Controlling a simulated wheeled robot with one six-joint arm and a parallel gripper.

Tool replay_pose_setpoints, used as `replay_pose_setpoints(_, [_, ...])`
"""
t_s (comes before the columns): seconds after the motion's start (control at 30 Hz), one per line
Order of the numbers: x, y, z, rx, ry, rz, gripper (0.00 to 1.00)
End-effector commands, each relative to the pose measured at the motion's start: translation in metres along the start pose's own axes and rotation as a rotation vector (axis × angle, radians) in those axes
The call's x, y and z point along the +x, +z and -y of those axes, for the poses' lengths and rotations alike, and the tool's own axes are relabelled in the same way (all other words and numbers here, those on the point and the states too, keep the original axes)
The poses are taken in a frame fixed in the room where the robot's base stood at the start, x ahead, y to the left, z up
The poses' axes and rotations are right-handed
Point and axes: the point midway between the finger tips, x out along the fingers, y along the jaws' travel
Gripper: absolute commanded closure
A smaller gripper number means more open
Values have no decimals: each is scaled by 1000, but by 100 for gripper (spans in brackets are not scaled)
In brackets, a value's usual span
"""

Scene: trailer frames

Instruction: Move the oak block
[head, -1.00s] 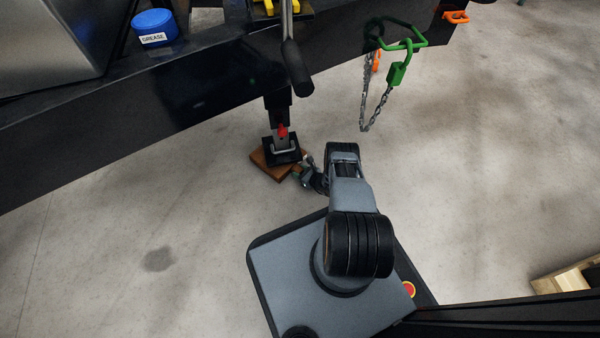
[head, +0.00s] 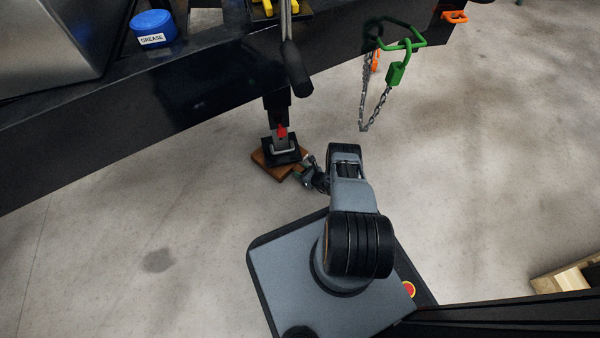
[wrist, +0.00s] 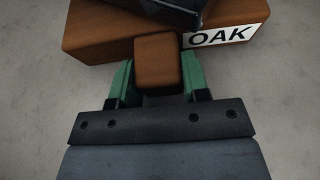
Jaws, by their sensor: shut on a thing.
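The oak block (head: 275,172) is a flat brown block on the floor under the black foot (head: 282,156) of the trailer's jack. In the wrist view the block (wrist: 95,36) shows a white OAK label (wrist: 220,35), and the dark foot covers part of its top; I cannot tell whether they touch. A brown tab (wrist: 157,62) sticks out from the block toward me. My gripper (wrist: 157,80) is shut on this tab, one green finger on each side. In the head view my gripper (head: 303,175) is at the block's right edge, small and partly hidden.
The black trailer frame (head: 190,105) runs above, with a jack handle (head: 298,68) hanging down. A blue grease tub (head: 155,27) stands on the frame.

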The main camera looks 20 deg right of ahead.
Motion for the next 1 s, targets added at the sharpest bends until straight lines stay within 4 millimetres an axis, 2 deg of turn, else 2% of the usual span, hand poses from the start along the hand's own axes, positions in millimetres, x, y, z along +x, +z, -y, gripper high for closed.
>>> replay_pose_setpoints(0.1, [-1,-1,6,1,-3,0,100])
replay_pose_setpoints(0.37, [-1,0,6,1,-1,0,100])
replay_pose_setpoints(0.4, [-1,0,6,1,-1,0,56])
replay_pose_setpoints(0.7, [0,0,5,-2,4,0,28])
replay_pose_setpoints(1.0, [-2,1,6,-2,3,0,28])
